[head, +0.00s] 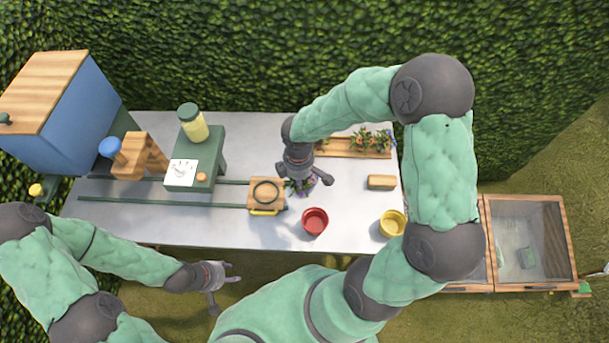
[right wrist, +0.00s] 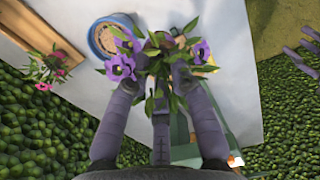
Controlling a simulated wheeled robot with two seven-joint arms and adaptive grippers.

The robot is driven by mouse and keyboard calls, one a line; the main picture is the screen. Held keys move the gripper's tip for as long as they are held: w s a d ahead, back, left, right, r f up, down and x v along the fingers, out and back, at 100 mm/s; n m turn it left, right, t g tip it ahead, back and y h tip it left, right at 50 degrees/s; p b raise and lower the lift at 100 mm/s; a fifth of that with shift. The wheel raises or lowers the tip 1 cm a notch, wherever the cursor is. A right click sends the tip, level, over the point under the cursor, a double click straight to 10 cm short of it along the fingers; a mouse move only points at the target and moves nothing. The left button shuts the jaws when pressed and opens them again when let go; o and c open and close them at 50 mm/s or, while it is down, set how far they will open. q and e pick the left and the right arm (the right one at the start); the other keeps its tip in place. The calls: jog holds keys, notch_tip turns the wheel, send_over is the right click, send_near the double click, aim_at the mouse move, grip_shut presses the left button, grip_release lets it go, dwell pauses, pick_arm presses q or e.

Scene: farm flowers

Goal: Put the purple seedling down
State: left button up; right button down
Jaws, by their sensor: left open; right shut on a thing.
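The purple seedling (right wrist: 122,66) has violet flowers and green leaves. In the right wrist view it sits between the fingers of my right gripper (right wrist: 160,62), which is shut on it. In the head view my right gripper (head: 303,176) points down over the table, with the seedling (head: 299,188) showing below it, mostly covered. Whether its base touches the table cannot be told. A blue round-rimmed thing (right wrist: 98,43) lies just beyond the seedling in the wrist view. My left gripper (head: 213,286) is open and empty in front of the table's front edge.
On the grey table (head: 225,222) stand a red pot (head: 315,221), a yellow pot (head: 392,224) and a wooden block (head: 381,182). A wooden tray (head: 340,150) of flowers lies behind. A wooden carriage (head: 259,189) with a ring sits left, beside a green stand (head: 210,150).

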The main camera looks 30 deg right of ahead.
jog(key=shift+w+d+f+b, duration=0.15)
jog(key=shift+w+d+f, duration=0.95)
jog(key=shift+f, duration=0.75)
jog(key=shift+w+d+f+b, duration=0.1)
jog(key=shift+w+d+f, duration=1)
jog(key=shift+f, duration=0.7)
jog(key=shift+w+d+f+b, duration=0.15)
jog(key=shift+w+d+f, duration=0.7)
jog(key=shift+w+f, duration=0.75)
jog(key=shift+s+f, duration=0.35)
jog(key=shift+f, duration=0.1)
jog(key=c, duration=1.1)
grip_release()
jog(key=shift+r, duration=0.2)
